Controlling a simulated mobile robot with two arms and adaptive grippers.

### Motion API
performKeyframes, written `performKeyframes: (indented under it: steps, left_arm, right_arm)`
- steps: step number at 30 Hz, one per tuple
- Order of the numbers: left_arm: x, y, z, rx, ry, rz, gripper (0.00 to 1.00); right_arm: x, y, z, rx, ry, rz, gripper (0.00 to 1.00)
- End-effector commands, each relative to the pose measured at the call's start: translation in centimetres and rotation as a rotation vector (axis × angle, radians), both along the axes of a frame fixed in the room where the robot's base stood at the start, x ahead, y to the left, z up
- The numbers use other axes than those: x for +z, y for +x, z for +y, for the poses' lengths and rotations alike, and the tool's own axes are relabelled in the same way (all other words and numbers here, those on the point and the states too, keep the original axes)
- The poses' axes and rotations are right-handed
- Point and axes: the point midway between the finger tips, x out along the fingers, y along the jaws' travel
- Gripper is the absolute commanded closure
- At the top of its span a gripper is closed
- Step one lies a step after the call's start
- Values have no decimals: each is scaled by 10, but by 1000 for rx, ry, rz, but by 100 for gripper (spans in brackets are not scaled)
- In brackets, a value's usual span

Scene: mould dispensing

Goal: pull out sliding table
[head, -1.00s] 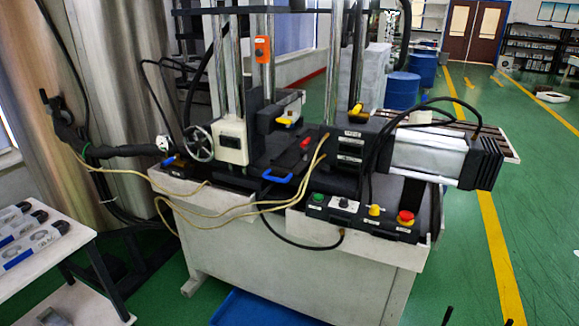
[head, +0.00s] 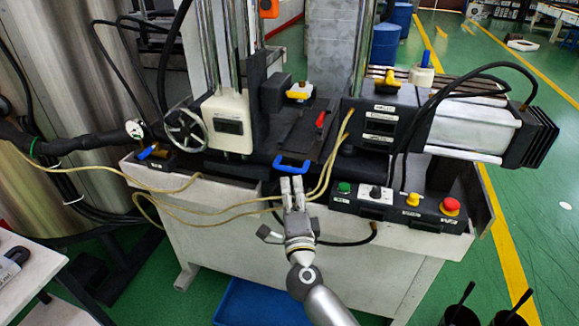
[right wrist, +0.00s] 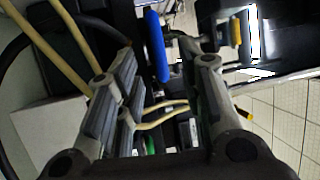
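The sliding table (head: 302,135) is a dark plate in the middle of the machine in the head view. A blue handle (head: 292,164) is on its front edge. My right gripper (head: 291,182) is just in front of and below this handle, with its fingers pointing at it. In the right wrist view the blue handle (right wrist: 157,47) lies between the two spread fingers (right wrist: 165,75), beyond or near their tips. The gripper is open and empty; I cannot tell whether it touches the handle. My left gripper is not in view.
Yellowish cables (head: 175,189) hang across the machine's front, close to the right gripper. A control box (head: 398,208) with buttons and a red stop knob (head: 449,206) is to the right. A handwheel (head: 187,129) is on the left. A blue tray (head: 250,303) lies on the floor.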

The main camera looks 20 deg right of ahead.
Motion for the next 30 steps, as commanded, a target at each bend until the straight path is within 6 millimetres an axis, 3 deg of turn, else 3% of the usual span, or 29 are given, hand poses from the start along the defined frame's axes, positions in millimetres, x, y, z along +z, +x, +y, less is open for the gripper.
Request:
performKeyframes:
  steps: [5,12,17,26,30]
  left_arm:
    - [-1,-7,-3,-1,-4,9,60]
    - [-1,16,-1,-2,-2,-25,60]
    - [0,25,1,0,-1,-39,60]
    - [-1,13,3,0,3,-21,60]
    - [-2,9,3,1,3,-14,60]
  right_arm:
    - [6,34,-7,-1,-3,-2,65]
    - [11,64,-13,0,-4,0,65]
    - [12,74,-15,1,-3,0,65]
    - [12,75,-15,0,-3,1,65]
    - [12,75,-15,0,-3,1,81]
